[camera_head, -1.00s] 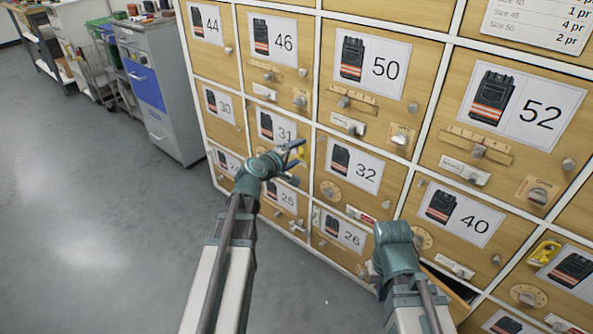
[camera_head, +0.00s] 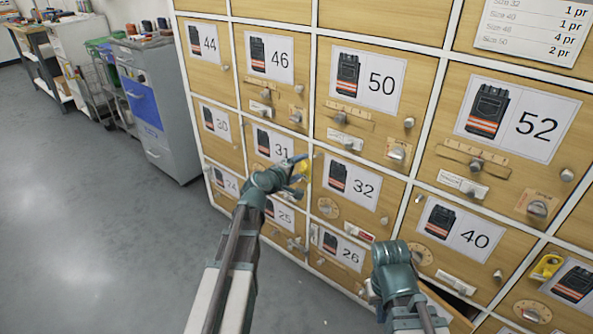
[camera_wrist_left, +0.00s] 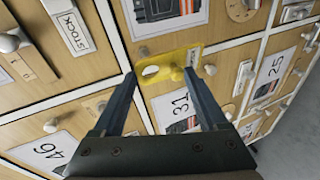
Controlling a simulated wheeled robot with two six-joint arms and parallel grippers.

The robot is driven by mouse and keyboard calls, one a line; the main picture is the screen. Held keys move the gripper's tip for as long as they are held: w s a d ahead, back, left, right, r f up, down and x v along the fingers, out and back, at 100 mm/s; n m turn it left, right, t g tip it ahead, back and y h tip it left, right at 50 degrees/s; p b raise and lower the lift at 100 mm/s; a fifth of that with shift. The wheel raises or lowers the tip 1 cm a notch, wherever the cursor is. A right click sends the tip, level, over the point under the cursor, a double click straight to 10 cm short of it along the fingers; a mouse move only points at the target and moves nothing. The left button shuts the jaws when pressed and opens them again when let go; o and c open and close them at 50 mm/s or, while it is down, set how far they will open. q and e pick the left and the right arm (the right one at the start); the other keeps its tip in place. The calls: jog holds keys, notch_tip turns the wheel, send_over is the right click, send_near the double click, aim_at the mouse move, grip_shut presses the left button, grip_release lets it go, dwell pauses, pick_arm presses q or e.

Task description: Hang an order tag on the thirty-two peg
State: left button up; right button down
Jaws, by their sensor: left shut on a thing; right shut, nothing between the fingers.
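A yellow order tag (camera_wrist_left: 168,70) with an oval hole is between the fingertips of my left gripper (camera_wrist_left: 158,76) in the left wrist view. In the head view the tag (camera_head: 303,170) shows small beside my left gripper (camera_head: 297,166), in front of the edge between the 31 and 32 doors. The 32 door (camera_head: 350,186) has a vest card, a round dial and a knob. I cannot make out the thirty-two peg. My right gripper (camera_head: 392,262) is low in front of the cabinet, below the 32 door; its fingertips are hidden.
The wooden cabinet has rows of numbered doors with protruding knobs, including 31 (camera_head: 276,145) and 40 (camera_head: 458,230). Another yellow tag (camera_head: 547,266) is at the right. A drawer near my right gripper looks partly open. Grey floor (camera_head: 90,240) is clear at left.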

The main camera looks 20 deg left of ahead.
pick_arm(q)
jog(key=shift+d+r+b+x, duration=0.1)
jog(key=shift+d+b+x, duration=0.1)
jog(key=shift+x, duration=0.85)
jog(key=shift+d+r+b+x, duration=0.1)
jog(key=shift+r+b+x, duration=0.05)
jog(key=shift+x, duration=0.85)
jog(key=shift+d+r+b+x, duration=0.1)
jog(key=shift+b+x, duration=0.1)
jog(key=shift+x, duration=0.85)
jog(key=shift+w, duration=0.1)
jog(key=o, duration=1.2)
jog(key=shift+p+v, duration=2.05)
jog(key=shift+v, duration=4.9)
